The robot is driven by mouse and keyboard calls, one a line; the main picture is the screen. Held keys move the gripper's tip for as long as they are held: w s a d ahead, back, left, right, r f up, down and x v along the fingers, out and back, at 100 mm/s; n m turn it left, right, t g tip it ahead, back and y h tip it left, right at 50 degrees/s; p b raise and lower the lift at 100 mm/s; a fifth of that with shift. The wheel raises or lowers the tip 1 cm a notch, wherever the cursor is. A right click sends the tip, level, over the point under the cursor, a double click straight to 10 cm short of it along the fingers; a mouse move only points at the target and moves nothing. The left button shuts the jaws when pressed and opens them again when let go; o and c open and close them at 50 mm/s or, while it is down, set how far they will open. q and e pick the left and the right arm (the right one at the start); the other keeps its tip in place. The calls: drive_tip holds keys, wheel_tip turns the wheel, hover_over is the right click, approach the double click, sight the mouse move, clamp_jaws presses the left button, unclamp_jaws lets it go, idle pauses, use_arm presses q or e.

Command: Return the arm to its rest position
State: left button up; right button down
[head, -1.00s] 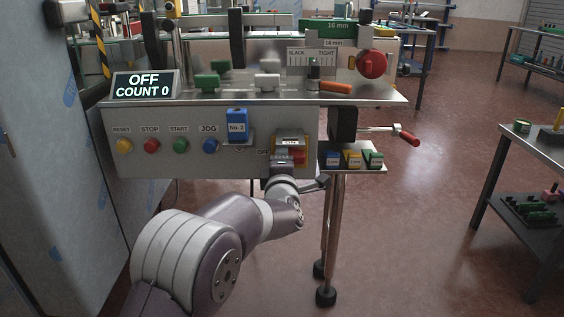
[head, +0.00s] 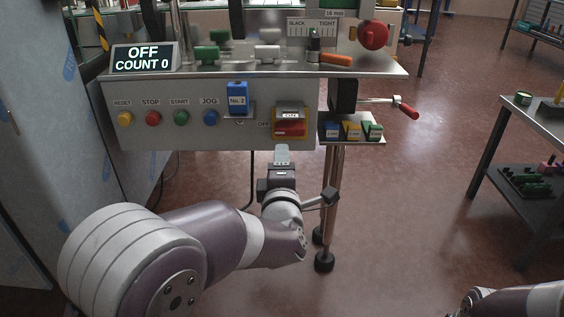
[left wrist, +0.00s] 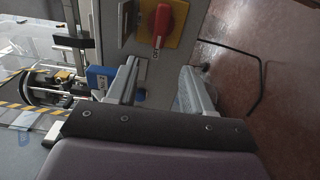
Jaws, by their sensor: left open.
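My left arm comes in from the left in the head view, and its gripper (head: 281,157) is just below and in front of the machine's control panel (head: 180,138). In the left wrist view the two fingers of this gripper (left wrist: 158,88) are apart with nothing between them. The red and yellow ON/OFF rotary switch (head: 290,123) is above the gripper and apart from it. The red switch handle also shows in the left wrist view (left wrist: 162,24). Part of my right arm shows at the bottom right of the head view; its gripper is out of sight.
The display (head: 144,58) reads OFF, COUNT 0. A side shelf (head: 350,141) holds small blue, yellow and green blocks beside a red-handled crank (head: 408,111). A grey cabinet (head: 45,130) stands left, a dark bench (head: 536,127) right.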

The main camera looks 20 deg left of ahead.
use_arm(q)
drive_tip(key=s+d+f+m+g+h, duration=0.4)
drive_tip(key=d+f+m+g+h, duration=0.2)
drive_tip(key=f+m, duration=0.55)
drive_tip(key=s+a+f+m+g, duration=0.3)
drive_tip(key=s+f+m+g, duration=0.15)
drive_tip(key=s, duration=0.45)
drive_tip(key=s+a+f+m+g, duration=0.3)
drive_tip(key=s+m+g, duration=0.3)
drive_tip(key=s, duration=0.4)
wheel_tip(320, 180, up, 38)
drive_tip(key=a+y+p, duration=0.1)
drive_tip(key=p, duration=3.8)
drive_tip(key=shift+w+a+r, duration=0.2)
drive_tip(key=shift+w, duration=0.05)
drive_tip(key=shift+t, duration=0.25)
